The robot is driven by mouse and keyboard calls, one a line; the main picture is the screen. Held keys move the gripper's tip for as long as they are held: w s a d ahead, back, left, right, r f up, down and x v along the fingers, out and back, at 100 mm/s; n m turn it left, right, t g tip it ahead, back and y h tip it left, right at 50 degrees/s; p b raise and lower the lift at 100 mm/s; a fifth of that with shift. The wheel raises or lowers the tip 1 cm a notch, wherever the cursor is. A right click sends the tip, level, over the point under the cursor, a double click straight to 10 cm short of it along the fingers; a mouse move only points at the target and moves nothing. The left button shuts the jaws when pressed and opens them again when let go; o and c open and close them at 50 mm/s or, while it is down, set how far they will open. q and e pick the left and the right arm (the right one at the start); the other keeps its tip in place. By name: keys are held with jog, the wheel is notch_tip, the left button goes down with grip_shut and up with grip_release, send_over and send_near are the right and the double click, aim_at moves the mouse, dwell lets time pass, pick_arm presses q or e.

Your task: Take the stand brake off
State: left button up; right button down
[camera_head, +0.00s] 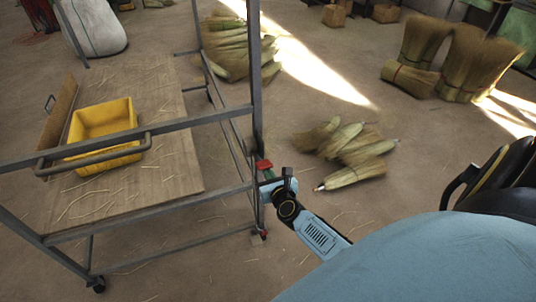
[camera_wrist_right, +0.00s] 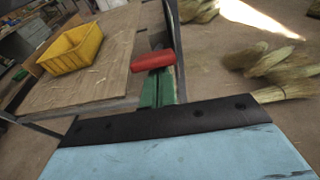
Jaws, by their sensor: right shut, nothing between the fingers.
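The stand (camera_head: 165,222) is a grey metal frame on casters, with a wooden shelf. A red lever (camera_head: 263,165) is on its near right post, and it also shows in the right wrist view (camera_wrist_right: 154,60). My right gripper (camera_head: 266,178) is shut and empty, just below the red lever. Narrow green parts (camera_wrist_right: 158,88) extend from the wrist towards the lever; I cannot tell whether they touch it. A small red part (camera_head: 264,234) shows low by the caster below. My left gripper is not in view.
A yellow bin (camera_head: 103,122) sits on the wooden shelf (camera_head: 165,150). Broom bundles (camera_head: 355,150) lie on the floor right of the stand, and more stand upright (camera_head: 455,60) at the back right. Bare floor lies between them.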

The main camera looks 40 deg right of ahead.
jog(key=shift+w+r, duration=0.1)
jog(key=shift+r, duration=0.2)
dwell(0.4)
jog(key=s+a+f+b, duration=0.2)
jog(key=s+a, duration=0.1)
jog(key=s, duration=0.8)
jog(key=shift+a+b, duration=0.3)
jog(key=shift+s+f, duration=0.1)
